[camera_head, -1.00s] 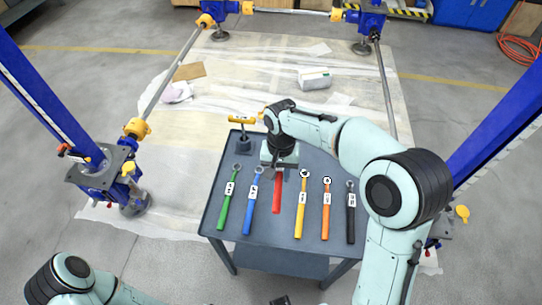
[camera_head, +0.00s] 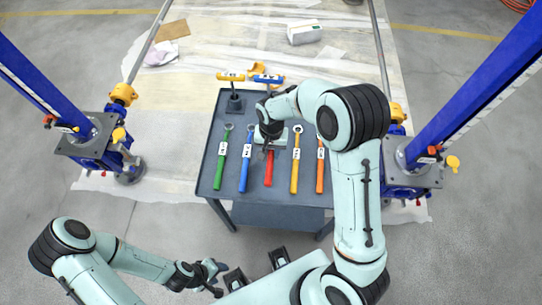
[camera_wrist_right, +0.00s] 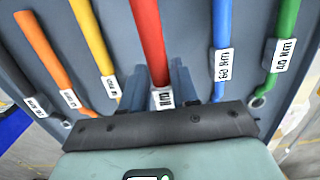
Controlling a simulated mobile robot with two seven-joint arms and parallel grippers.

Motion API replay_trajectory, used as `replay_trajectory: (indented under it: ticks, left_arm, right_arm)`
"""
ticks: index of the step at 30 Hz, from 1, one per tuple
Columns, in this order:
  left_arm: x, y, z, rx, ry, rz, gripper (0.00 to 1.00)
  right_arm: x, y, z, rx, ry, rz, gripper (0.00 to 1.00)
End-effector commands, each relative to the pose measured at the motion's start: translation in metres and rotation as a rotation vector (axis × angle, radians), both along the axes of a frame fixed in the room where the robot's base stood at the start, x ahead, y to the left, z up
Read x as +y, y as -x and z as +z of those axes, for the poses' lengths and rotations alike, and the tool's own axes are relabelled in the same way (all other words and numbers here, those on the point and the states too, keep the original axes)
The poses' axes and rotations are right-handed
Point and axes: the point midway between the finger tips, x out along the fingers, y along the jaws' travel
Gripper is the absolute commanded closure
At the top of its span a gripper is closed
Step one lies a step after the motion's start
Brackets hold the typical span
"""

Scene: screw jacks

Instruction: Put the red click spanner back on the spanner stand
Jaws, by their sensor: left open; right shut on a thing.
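The red click spanner (camera_head: 268,170) is in a row of spanners on the grey spanner stand (camera_head: 211,158), a small table on legs. It is between a blue and a yellow spanner, handle end towards me, roughly level with its neighbours. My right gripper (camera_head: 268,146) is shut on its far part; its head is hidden. In the right wrist view the red handle (camera_wrist_right: 149,40) runs between my right gripper's fingers (camera_wrist_right: 165,86). I cannot tell whether it fully touches the surface. My left gripper (camera_head: 217,279) is open and empty, off the stand's near left.
Green (camera_head: 222,160), blue (camera_head: 246,160), yellow (camera_head: 296,160) and orange (camera_head: 320,168) spanners lie alongside; a black one (camera_wrist_right: 35,107) shows in the wrist view. T-handled tools (camera_head: 232,78) are behind. Blue jack columns (camera_head: 475,85) flank the stand.

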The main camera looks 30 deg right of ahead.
Motion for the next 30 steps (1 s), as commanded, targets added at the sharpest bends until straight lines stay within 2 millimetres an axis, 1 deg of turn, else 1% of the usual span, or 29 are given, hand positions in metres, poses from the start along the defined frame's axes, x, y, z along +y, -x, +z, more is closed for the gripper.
replay_trajectory:
  ticks: [2,9,11,17,21,22,23,24,30]
  left_arm:
    - [0.000,0.000,0.000,0.000,0.000,0.000,0.49]
    - [0.000,0.001,-0.003,0.001,0.000,0.000,0.49]
    - [0.000,0.001,-0.003,0.001,0.000,0.000,0.49]
    - [0.000,0.001,-0.003,0.001,0.000,0.000,0.49]
    - [0.000,0.003,-0.006,0.003,0.000,0.000,0.49]
    - [0.000,0.003,-0.006,0.003,0.000,0.000,0.49]
    - [0.000,0.003,-0.006,0.003,0.000,0.000,0.49]
    - [0.000,0.003,-0.005,0.003,0.000,0.000,0.49]
    - [0.000,0.003,-0.005,0.003,0.000,0.000,0.49]
  right_arm:
    - [0.000,0.000,-0.006,0.001,-0.001,0.000,1.00]
    - [0.000,0.000,-0.039,0.002,0.000,0.000,1.00]
    - [0.000,0.000,-0.042,-0.001,-0.001,0.000,1.00]
    - [0.000,-0.001,-0.041,-0.002,-0.001,0.000,1.00]
    - [0.000,0.000,-0.045,-0.001,-0.001,0.000,1.00]
    - [0.000,0.000,-0.046,0.001,-0.001,0.000,0.67]
    - [0.000,0.000,-0.045,0.001,-0.001,0.000,0.58]
    - [0.000,0.000,-0.045,0.001,-0.001,0.000,0.45]
    - [0.000,0.000,-0.045,0.001,-0.001,0.000,0.45]
